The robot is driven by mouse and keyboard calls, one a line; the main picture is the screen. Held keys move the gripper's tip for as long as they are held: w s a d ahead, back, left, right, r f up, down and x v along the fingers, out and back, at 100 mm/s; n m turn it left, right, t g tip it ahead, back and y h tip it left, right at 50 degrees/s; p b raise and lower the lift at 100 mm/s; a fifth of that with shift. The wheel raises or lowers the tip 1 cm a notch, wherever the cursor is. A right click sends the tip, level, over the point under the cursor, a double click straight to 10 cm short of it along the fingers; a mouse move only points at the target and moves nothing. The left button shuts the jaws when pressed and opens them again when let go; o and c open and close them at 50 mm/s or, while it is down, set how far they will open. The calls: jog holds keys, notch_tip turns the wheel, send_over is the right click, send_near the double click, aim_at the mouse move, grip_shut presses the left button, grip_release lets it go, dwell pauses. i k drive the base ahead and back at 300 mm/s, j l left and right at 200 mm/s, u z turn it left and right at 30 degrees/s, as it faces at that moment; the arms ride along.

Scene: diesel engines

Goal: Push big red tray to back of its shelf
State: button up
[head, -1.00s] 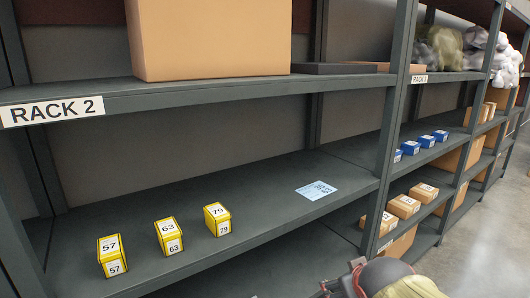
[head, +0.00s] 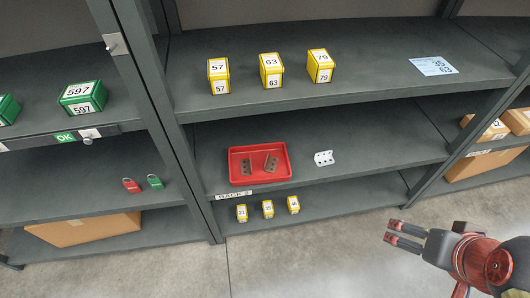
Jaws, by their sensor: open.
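The big red tray (head: 283,178) sits on the middle visible shelf (head: 375,158) of the rack, close to its front edge. Bare shelf shows behind the tray. My gripper (head: 398,232) is at the lower right, in front of the rack and above the floor. Its two fingers point left and are apart, with nothing between them. It is well to the right of the tray and not touching it.
Yellow boxes (head: 271,70) stand on the shelf above, and small yellow boxes (head: 267,209) below. A rack post (head: 160,110) stands left of the tray. Open concrete floor (head: 320,250) lies in front.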

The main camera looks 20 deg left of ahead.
aim_at(259, 153)
jog(key=i+j, duration=0.15)
jog(key=j, duration=0.2)
jog(key=i+j+u, duration=0.1)
jog(key=j, duration=0.3)
jog(key=i+u, duration=0.1)
jog(key=u, duration=1.45)
